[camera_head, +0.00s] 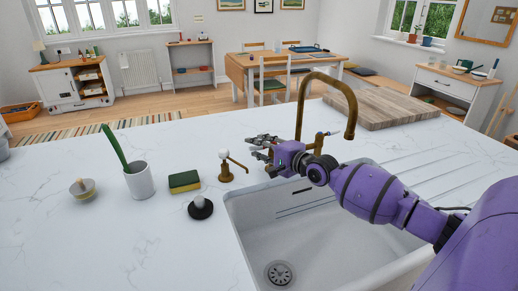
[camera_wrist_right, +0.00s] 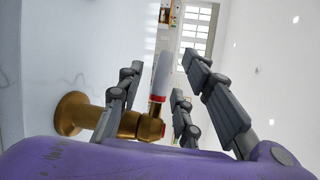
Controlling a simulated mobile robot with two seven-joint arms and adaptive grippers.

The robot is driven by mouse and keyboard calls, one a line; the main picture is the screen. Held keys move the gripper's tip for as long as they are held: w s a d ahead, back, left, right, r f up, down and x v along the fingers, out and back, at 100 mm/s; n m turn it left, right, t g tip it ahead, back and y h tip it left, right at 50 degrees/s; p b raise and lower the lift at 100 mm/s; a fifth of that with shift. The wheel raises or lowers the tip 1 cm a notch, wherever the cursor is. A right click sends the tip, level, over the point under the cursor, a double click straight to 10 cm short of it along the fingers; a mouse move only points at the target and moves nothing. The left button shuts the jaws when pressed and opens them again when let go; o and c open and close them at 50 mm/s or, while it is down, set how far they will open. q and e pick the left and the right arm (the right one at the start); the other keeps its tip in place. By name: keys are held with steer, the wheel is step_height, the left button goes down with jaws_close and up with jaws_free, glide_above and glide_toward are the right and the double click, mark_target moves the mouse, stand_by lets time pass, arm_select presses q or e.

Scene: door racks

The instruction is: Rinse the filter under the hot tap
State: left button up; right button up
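A tall brass tap (camera_head: 349,104) with a curved spout stands behind the white sink (camera_head: 240,222). In the right wrist view, a brass valve (camera_wrist_right: 126,124) has a white lever (camera_wrist_right: 162,74) with a red ring. My right gripper (camera_head: 258,146) is beside the tap's base, at the sink's back left corner. In the wrist view its fingers (camera_wrist_right: 160,80) are spread apart around the lever; I cannot tell whether they touch it. My left gripper is out of view.
A small brass fixture with a white knob (camera_head: 226,166) stands left of my gripper. A green and yellow sponge (camera_head: 184,182) and a white cup with a green-handled item (camera_head: 139,180) are further left. A wooden board (camera_head: 385,107) lies behind the sink. The left counter is mostly clear.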

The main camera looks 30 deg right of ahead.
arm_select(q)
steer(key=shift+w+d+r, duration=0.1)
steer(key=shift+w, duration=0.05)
arm_select(e)
steer(key=shift+c, duration=0.5)
jaws_close()
